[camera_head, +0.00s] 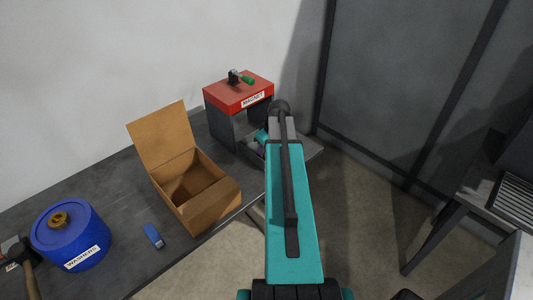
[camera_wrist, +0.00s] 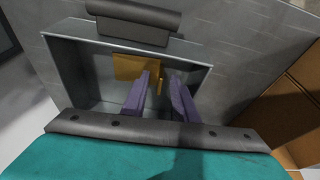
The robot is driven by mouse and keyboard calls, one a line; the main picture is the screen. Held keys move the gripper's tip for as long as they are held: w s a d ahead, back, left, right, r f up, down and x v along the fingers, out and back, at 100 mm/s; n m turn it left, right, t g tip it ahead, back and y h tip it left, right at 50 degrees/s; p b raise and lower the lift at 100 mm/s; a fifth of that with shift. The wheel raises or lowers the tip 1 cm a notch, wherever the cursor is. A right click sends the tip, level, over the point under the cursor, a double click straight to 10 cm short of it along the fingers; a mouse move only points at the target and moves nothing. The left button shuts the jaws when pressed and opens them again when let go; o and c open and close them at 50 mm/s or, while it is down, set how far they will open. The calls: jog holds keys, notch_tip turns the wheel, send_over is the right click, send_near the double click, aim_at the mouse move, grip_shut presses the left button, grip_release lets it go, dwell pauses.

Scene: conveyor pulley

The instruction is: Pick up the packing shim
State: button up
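A flat brass-yellow plate, which looks like the packing shim (camera_wrist: 132,67), lies inside a shallow grey metal tray (camera_wrist: 88,92) in the wrist view. My gripper (camera_wrist: 165,76) reaches into the tray with two purple fingers. The left finger covers part of the plate. A narrow yellow strip shows in the gap between the fingers, with space beside the right finger, so the gripper looks open. Whether either finger touches the plate is unclear.
A red-topped magnet block (camera_head: 238,91) stands at the back of the dark table (camera_head: 110,195). An open cardboard box (camera_head: 216,207) is left of my arm. A small blue object (camera_head: 153,236), a blue washers drum (camera_head: 70,236) and a hammer (camera_head: 29,268) are further left.

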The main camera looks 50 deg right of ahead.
grip_shut()
jog(key=shift+r, duration=0.15)
notch_tip(320, 180, up, 10)
jog(key=b, duration=0.2)
jog(key=shift+b, duration=0.35)
dwell(0.5)
dwell(0.5)
